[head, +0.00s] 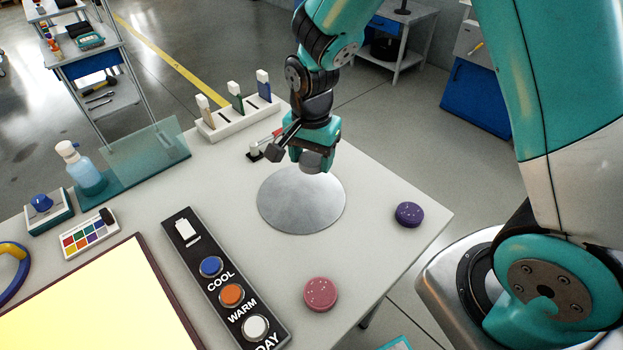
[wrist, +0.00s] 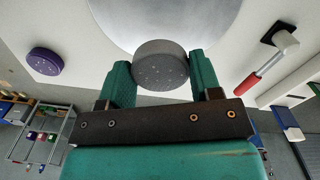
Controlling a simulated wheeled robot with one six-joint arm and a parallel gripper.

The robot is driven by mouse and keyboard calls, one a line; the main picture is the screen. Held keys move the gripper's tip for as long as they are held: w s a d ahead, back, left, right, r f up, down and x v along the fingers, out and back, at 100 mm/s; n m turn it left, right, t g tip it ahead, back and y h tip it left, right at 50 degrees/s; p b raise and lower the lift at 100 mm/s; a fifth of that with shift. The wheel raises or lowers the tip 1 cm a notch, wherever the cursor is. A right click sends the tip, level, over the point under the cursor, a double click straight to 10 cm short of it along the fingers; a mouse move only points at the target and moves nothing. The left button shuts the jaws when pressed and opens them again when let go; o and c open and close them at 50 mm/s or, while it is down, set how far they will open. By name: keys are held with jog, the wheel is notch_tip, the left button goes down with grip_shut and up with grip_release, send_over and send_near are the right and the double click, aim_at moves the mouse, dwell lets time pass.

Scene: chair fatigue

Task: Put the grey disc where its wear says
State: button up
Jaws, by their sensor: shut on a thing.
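My gripper (head: 305,150) is shut on the grey disc (head: 312,161), with one finger on each side of it. In the wrist view the grey disc (wrist: 160,64) shows a dark face with several small pale specks on its side. The disc is held above or close to the round silver plate (head: 300,200); I cannot tell whether they touch. A purple disc (head: 408,214) lies right of the plate, and a pink disc (head: 320,294) lies in front of it. Both have pale specks. The purple disc also shows in the wrist view (wrist: 44,61).
A black panel (head: 228,285) has blue, orange and white buttons, labelled COOL, WARM and DAY. A glowing yellow panel (head: 100,305) lies left. A small red-handled hammer (wrist: 272,62) is near my gripper. A white rack (head: 236,118), spray bottle (head: 82,168) and clear screen (head: 145,155) stand behind.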

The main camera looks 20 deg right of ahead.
aim_at(312, 189)
jog(key=shift+f, duration=3.5)
jog(key=shift+f, duration=0.2)
jog(key=o, duration=1)
jog(key=shift+r, duration=0.1)
